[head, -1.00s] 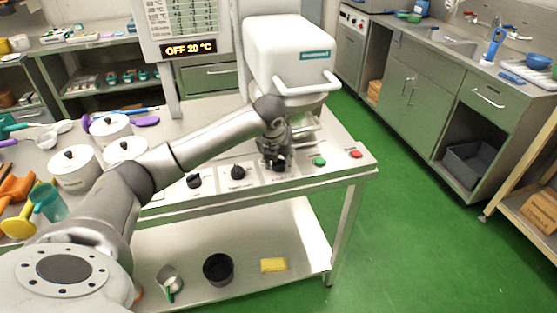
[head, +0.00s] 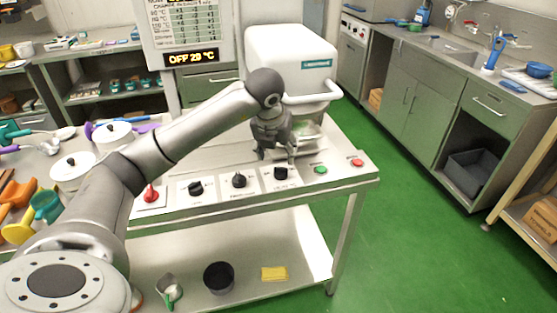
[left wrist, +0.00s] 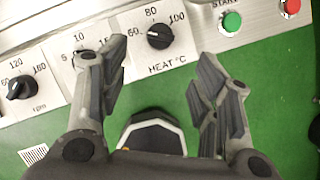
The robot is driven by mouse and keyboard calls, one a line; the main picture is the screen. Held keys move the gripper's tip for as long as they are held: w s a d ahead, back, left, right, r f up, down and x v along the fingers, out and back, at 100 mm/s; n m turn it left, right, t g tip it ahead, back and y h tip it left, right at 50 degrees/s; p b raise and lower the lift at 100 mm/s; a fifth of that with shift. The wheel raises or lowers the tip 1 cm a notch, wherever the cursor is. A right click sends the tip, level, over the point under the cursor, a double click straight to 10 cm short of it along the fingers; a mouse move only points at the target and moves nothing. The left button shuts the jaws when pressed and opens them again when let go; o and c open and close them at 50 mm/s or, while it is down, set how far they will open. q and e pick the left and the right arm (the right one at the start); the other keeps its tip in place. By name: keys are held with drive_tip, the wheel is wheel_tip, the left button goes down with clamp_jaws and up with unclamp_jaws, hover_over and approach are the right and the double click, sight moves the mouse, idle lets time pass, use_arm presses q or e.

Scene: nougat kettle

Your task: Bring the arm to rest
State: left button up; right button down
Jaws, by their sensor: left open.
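My left gripper (head: 276,157) is open and empty, raised above the back of the control panel (head: 215,199). In the left wrist view its spread fingers (left wrist: 160,68) point toward the panel, with nothing between them. The black heat knob (head: 281,173) sits just below the gripper in the head view and is clear of the fingers. It also shows in the left wrist view (left wrist: 159,37), its light mark pointing roughly left. The left arm (head: 195,125) is stretched over the table. My right gripper is not in view.
The white kettle machine (head: 290,55) with its handle stands close behind the gripper. Other knobs (head: 239,180), a red knob (head: 151,193), a green button (head: 320,169) and a red button (head: 357,162) line the panel. Lidded pots (head: 72,168) stand left. Green floor at right is free.

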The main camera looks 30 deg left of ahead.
use_arm(q)
drive_tip(key=shift+v, duration=1)
